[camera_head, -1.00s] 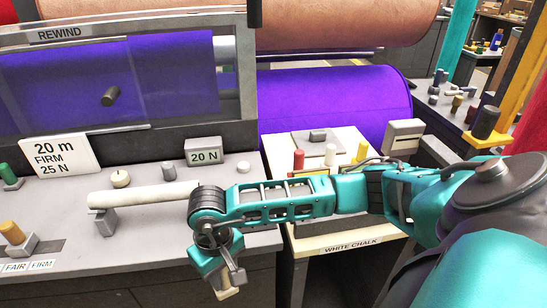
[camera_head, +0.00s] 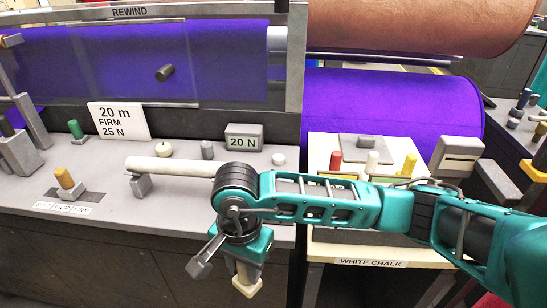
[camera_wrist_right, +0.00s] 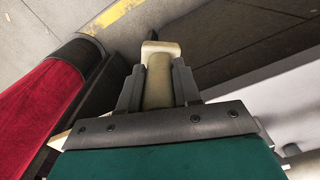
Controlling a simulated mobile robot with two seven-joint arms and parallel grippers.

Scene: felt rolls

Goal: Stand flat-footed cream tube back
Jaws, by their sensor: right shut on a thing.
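My right gripper (camera_wrist_right: 158,78) is shut on a cream tube (camera_wrist_right: 158,88) in the right wrist view. The tube sits between the two grey fingers, and its wider, squared flat end shows past the fingertips. In the head view my right arm reaches in from the right, and the gripper (camera_head: 240,262) hangs down in front of the console's front edge. A cream end of the tube (camera_head: 247,284) shows below it, over the floor and apart from any surface. The tube's other end is hidden by the gripper. My left gripper is not in view.
A pale "WHITE CHALK" stand (camera_head: 390,253) with red, white and yellow pegs lies right, under my arm. A purple roll (camera_head: 390,110) is behind. A red roll (camera_wrist_right: 45,105) shows in the wrist view.

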